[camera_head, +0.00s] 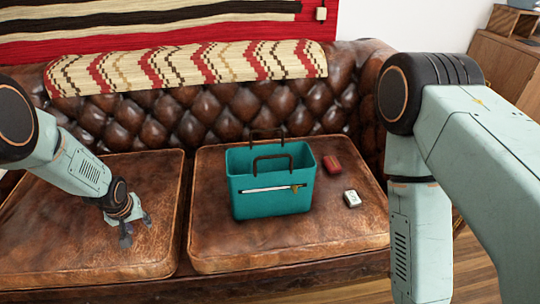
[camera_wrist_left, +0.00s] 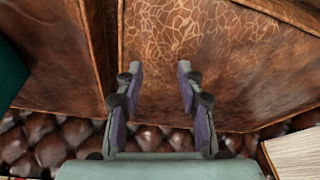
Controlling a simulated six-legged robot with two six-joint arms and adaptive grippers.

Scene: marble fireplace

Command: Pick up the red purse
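The red purse (camera_head: 332,164) is small and lies on the right seat cushion, just right of the teal bag. It does not show in the left wrist view. My left gripper (camera_head: 136,232) is over the left cushion, well to the left of the bag and the purse. In the left wrist view its two fingers (camera_wrist_left: 160,75) are apart with nothing between them, above bare brown leather. My right arm fills the right side of the head view, and its gripper is out of the picture.
A teal bag (camera_head: 270,203) with dark handles stands on the right cushion (camera_head: 300,240), between my left gripper and the purse. A small white-and-grey object (camera_head: 352,198) lies in front of the purse. The tufted backrest (camera_head: 215,105) rises behind. The left cushion (camera_head: 70,250) is otherwise clear.

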